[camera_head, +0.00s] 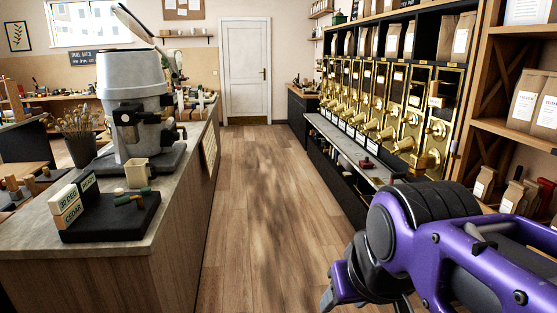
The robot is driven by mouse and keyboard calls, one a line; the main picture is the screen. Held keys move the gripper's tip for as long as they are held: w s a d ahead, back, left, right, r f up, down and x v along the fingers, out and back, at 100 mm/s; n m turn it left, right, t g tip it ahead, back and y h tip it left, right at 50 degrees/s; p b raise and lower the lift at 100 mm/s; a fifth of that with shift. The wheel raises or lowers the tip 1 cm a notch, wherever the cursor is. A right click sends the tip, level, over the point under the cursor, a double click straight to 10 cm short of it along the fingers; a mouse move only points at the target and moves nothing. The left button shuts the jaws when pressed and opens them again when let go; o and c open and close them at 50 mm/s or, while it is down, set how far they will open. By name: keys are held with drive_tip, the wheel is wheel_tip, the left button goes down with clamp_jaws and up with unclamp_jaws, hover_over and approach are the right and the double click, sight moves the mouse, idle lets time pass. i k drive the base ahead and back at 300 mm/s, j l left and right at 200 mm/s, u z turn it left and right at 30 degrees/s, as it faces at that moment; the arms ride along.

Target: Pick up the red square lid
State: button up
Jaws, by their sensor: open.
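A small red item (366,163) lies on the grey ledge below the brass bins, on the right side of the aisle. It may be the red square lid, but it is too small for me to tell its shape. My gripper (345,290) is at the lower right, at the end of my purple arm. It is open, and I see nothing held in it. It is nearer to the camera than the red item and well apart from it. My arm hides part of the ledge's near end.
The grey ledge (338,141) runs along the row of brass bins (390,105).

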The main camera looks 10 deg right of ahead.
sight(367, 162)
drive_tip(key=i+z, duration=0.25)
drive_tip(key=i, duration=1.9)
drive_tip(key=i+l+u, duration=0.1)
drive_tip(key=i, duration=1.05)
drive_tip(key=i+z, duration=0.2)
drive_tip(key=i, duration=0.3)
drive_tip(key=i+j+z, duration=0.25)
drive_tip(key=i, duration=0.25)
drive_tip(key=i+z, duration=0.2)
drive_tip(key=z, duration=0.15)
drive_tip(key=i+j+z, duration=0.1)
drive_tip(key=z, duration=0.25)
drive_tip(key=i+j+z, duration=0.2)
drive_tip(key=z, duration=0.15)
drive_tip(key=i+j+z, duration=0.1)
drive_tip(key=z, duration=0.25)
drive_tip(key=i+j+z, duration=0.15)
drive_tip(key=z, duration=0.2)
drive_tip(key=i+j+z, duration=0.15)
drive_tip(key=z, duration=0.2)
